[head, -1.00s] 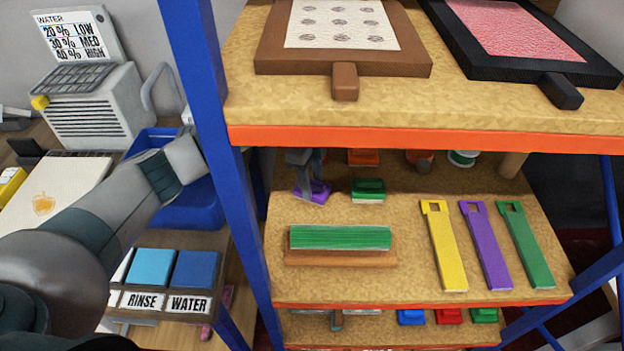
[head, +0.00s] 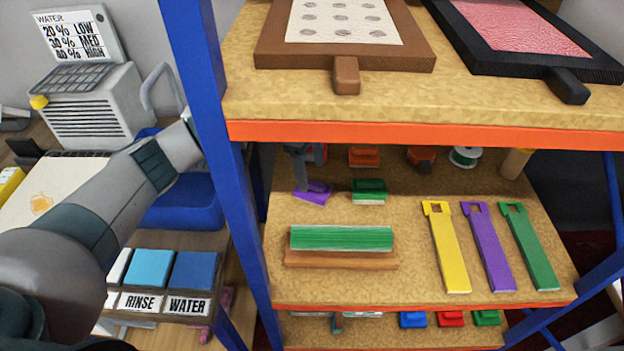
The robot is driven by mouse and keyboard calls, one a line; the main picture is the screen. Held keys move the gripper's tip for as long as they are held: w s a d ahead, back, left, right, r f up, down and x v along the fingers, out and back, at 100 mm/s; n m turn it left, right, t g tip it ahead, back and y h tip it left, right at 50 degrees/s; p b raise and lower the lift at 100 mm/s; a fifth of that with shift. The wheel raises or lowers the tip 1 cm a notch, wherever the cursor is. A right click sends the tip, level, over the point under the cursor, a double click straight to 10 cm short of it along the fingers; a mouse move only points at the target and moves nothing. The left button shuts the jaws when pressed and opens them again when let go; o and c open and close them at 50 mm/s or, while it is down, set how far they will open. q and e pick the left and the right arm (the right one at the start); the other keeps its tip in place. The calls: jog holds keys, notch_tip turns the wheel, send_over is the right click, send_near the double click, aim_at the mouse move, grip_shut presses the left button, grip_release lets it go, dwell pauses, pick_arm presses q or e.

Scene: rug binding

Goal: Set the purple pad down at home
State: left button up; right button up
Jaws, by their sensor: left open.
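The purple pad (head: 316,196) lies on the middle shelf, near its back left, left of the green pad (head: 369,192). My left arm comes in from the left and passes behind the blue post. My left gripper (head: 302,178) is open, just above and behind the purple pad. One finger reaches down to the pad's left part; I cannot tell whether it touches. The far finger is partly hidden. My right gripper is not in view.
An orange pad (head: 363,156) sits behind the green pad. A green block on a wooden base (head: 340,238) lies in front. Yellow, purple and green strips lie to the right. The blue post (head: 205,110) and upper shelf edge (head: 420,133) bound the opening.

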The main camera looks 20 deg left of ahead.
pick_arm(q)
notch_tip(320, 180, up, 7)
jog(key=b, duration=0.1)
jog(key=shift+a, duration=0.45)
